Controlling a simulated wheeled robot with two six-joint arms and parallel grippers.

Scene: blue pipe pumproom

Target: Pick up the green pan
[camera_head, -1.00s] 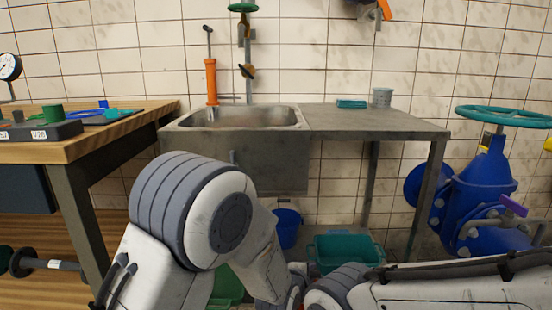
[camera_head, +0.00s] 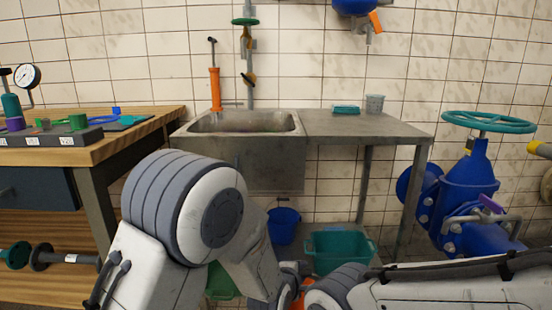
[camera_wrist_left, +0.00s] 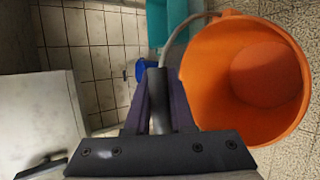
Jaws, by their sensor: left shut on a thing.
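My left gripper (camera_wrist_left: 160,88) is shut on the dark grip of an orange bucket's wire handle. The orange bucket (camera_wrist_left: 240,80) hangs beside the fingers with its open mouth towards the wrist camera; it looks empty. In the head view only a sliver of orange (camera_head: 302,292) shows between my arms. A green thing (camera_head: 222,282) low behind my left arm is mostly hidden; I cannot tell whether it is the green pan. No other thing shows clearly as a green pan. My right arm crosses the lower right, its gripper out of sight.
A teal crate (camera_head: 356,246) and a blue bucket (camera_head: 283,226) stand on the floor under the metal sink counter (camera_head: 330,126). A wooden workbench (camera_head: 110,148) stands left. A blue valve with a teal wheel (camera_head: 488,122) stands right.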

